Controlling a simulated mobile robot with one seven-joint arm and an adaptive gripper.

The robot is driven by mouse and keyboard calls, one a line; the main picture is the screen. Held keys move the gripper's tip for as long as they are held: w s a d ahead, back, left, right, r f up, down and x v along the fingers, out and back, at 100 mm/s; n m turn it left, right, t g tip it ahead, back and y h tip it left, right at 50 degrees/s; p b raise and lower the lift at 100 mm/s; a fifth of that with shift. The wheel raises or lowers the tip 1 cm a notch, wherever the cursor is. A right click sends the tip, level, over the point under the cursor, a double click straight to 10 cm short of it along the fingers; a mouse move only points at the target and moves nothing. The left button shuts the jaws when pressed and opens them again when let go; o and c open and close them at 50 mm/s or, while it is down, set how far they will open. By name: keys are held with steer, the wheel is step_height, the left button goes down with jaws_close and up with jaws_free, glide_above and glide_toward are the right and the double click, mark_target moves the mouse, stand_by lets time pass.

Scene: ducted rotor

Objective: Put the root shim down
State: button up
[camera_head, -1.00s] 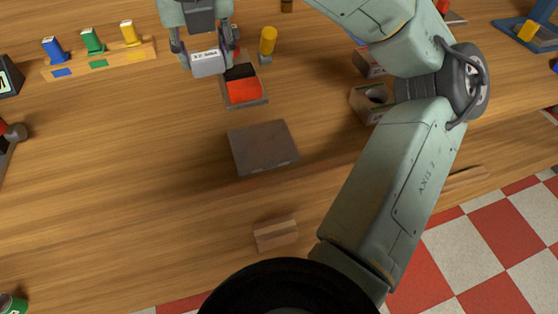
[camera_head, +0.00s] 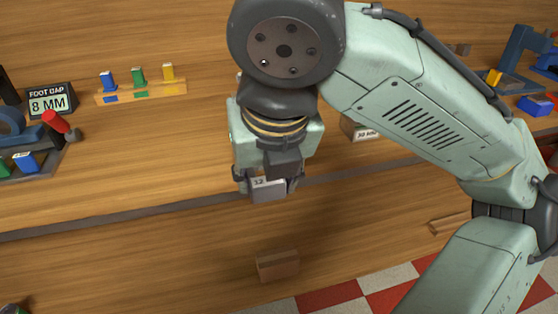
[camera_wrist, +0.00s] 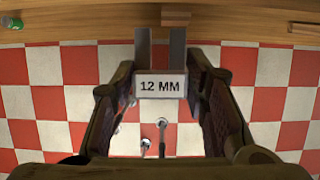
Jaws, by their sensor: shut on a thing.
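The root shim (camera_head: 268,189) is a small grey piece with a white label. In the wrist view the shim (camera_wrist: 160,84) reads "12 MM" and two grey prongs extend from its label plate toward the bench. My gripper (camera_head: 268,183) is shut on it, and its two dark fingers (camera_wrist: 161,100) stand at either side of the plate. In the head view the shim shows in front of the bench's dark edge strip. The wrist view has checkered floor behind it. I see no surface touching the shim. My arm hides part of the bench top behind the gripper.
The wooden bench (camera_head: 130,180) has clear room left of my gripper. A rack (camera_head: 140,92) with blue, green and yellow pieces stands at its back. A "FOOT GAP 8 MM" sign (camera_head: 50,100) and a red-handled fixture (camera_head: 55,122) are at left. A wooden block (camera_head: 277,265) shows low in front.

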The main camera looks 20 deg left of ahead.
steer(key=w+a, duration=0.1)
steer(key=w, duration=0.3)
steer(key=w+a+f+p, duration=0.1)
steer(key=w+a, duration=0.1)
steer(key=w, duration=0.3)
steer(key=w+a+p, duration=0.1)
steer(key=w, duration=0.3)
steer(key=shift+w+a+f, duration=0.2)
steer(key=shift+w+a, duration=0.2)
steer(key=x, duration=0.3)
steer(key=shift+d+p, duration=0.25)
steer(key=shift+p, duration=0.15)
steer(key=shift+f, duration=0.45)
steer(key=shift+f, duration=0.1)
steer(key=shift+f, duration=0.1)
steer(key=o, duration=1.1)
steer(key=shift+o, duration=0.2)
steer(key=v, duration=1.2)
steer(key=shift+r, duration=0.2)
